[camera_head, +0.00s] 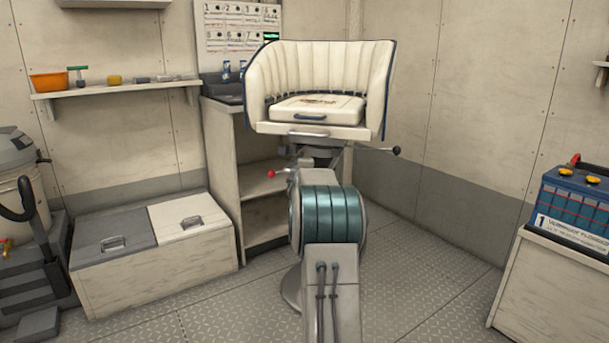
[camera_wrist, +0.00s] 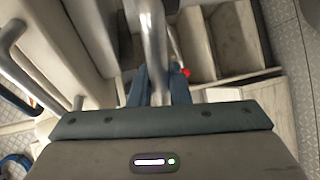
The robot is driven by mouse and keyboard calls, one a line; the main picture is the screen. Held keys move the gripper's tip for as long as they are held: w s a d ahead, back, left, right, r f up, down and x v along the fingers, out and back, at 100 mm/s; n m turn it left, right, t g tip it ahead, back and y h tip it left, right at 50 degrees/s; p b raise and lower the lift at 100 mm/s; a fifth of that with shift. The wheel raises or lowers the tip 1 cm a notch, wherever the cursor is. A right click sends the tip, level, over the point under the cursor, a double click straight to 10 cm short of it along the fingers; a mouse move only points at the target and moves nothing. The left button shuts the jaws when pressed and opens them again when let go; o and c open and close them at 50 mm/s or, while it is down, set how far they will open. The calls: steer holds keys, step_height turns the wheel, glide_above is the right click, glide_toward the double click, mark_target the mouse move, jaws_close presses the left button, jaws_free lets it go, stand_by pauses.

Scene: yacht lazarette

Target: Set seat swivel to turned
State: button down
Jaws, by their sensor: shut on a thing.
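The helm seat (camera_head: 320,80) is cream with a ribbed back and dark blue piping. Its open front faces me. A pale grab handle (camera_head: 309,134) runs along its front edge. Below it a lever with a red knob (camera_head: 271,174) sticks out left, and one with a black knob (camera_head: 396,150) sticks out right. In the wrist view my gripper (camera_wrist: 158,75) is shut on a pale metal bar (camera_wrist: 152,30) between its blue fingers. I cannot tell which part of the seat this bar is. The red knob (camera_wrist: 186,72) shows just beside the fingers. My arm hides the gripper in the head view.
A locker with grey and white lids (camera_head: 150,285) stands left of the seat. A shelf unit (camera_head: 240,190) is behind it. A blue battery (camera_head: 575,215) sits on a box (camera_head: 555,290) at right. Bare plated floor (camera_head: 420,285) lies between seat and box.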

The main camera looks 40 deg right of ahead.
steer(key=shift+s+d+r, duration=0.1)
steer(key=shift+d, duration=0.05)
steer(key=c, duration=1.6)
jaws_free()
steer(key=shift+o, duration=1.1)
steer(key=shift+s+d, duration=0.15)
steer(key=shift+a, duration=0.25)
steer(key=p+v, duration=0.1)
steer(key=v, duration=1.2)
steer(key=shift+s, duration=0.25)
steer(key=shift+a, duration=0.1)
